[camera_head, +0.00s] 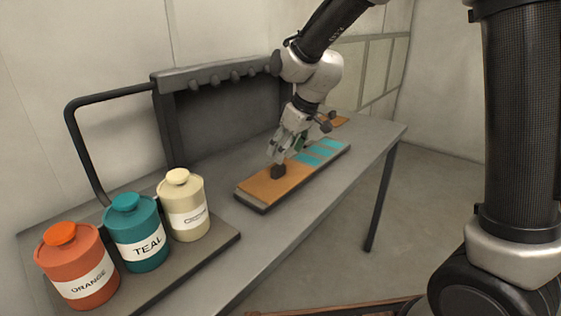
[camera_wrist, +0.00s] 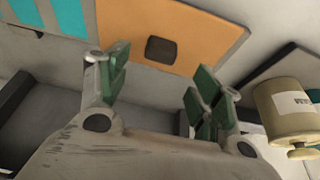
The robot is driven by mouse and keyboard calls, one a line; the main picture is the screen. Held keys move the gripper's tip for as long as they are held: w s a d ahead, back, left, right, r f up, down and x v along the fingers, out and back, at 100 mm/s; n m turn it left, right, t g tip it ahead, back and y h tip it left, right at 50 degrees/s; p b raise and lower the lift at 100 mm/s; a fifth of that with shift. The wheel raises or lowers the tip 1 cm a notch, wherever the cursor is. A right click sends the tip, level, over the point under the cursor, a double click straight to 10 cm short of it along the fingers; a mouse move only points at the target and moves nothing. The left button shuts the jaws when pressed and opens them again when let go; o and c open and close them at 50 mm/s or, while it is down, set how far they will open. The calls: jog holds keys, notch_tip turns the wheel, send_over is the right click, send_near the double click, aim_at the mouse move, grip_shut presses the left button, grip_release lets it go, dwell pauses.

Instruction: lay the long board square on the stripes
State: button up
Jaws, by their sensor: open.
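The long board (camera_head: 267,186) is orange with a dark block-shaped knob (camera_head: 278,171) on top. It lies on the left part of a long dark-edged plate on the bench. Several teal stripes (camera_head: 318,154) show uncovered on the plate's far right part. The wrist view shows the board (camera_wrist: 205,38), its knob (camera_wrist: 161,49) and some teal stripes (camera_wrist: 32,16). My gripper (camera_head: 281,155) is just above the knob, with its fingers apart. In the wrist view the open green-padded fingers (camera_wrist: 155,80) are spread with nothing between them, and the knob lies beyond. The board hides what is under it.
Orange (camera_head: 77,270), teal (camera_head: 137,235) and cream (camera_head: 183,207) lidded jars stand on a dark tray (camera_head: 190,268) at the front left. A dark rack (camera_head: 215,75) with knobs stands behind the plate. Another orange piece (camera_head: 341,121) lies at the bench's far end.

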jog(key=s+d+r+m+h, duration=0.1)
jog(key=s+d+r+m, duration=0.1)
jog(key=s+d+r, duration=0.45)
jog(key=s+d+r+m, duration=0.2)
jog(key=s+d+r, duration=0.2)
jog(key=d, duration=0.6)
jog(key=s+d+m+h, duration=0.1)
jog(key=s+d+m, duration=0.1)
jog(key=s+d, duration=0.3)
jog(key=s+d+m+t+h, duration=0.1)
jog(key=s+d+m, duration=0.2)
jog(key=s, duration=0.9)
jog(key=d, duration=0.3)
jog(key=shift+d+f, duration=0.3)
